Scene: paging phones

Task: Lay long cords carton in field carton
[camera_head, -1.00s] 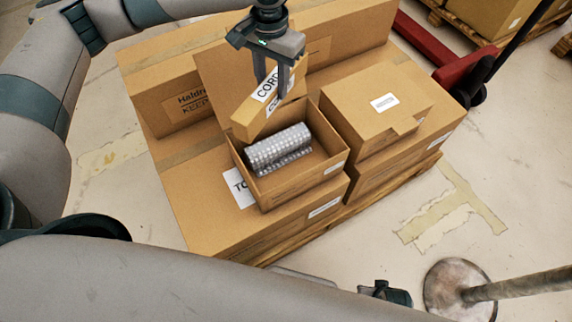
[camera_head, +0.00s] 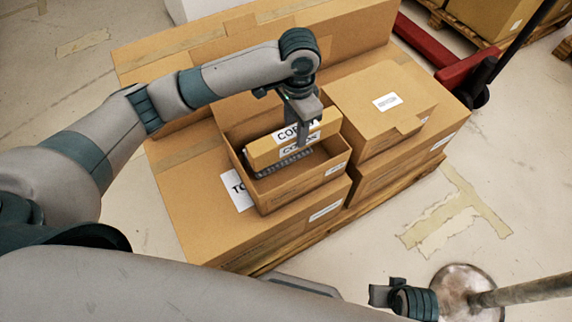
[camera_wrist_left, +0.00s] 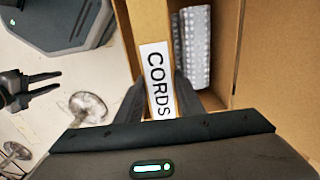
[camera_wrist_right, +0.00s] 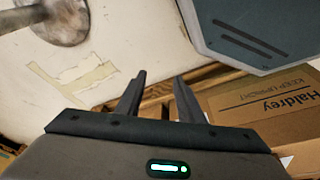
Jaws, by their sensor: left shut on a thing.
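The long cords carton (camera_head: 264,152) is a narrow brown box with white CORDS labels. My left gripper (camera_head: 304,140) is shut on it near its right end; the CORDS label (camera_wrist_left: 158,80) shows between the fingers in the left wrist view. My right gripper (camera_wrist_right: 158,95) is open and empty, away from the boxes.
A closed carton (camera_head: 375,95) stands right of the field carton. Both rest on larger boxes on a wooden pallet (camera_head: 300,240). A red pallet jack (camera_head: 450,65) is behind at right, and a metal post base (camera_head: 462,285) stands at lower right.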

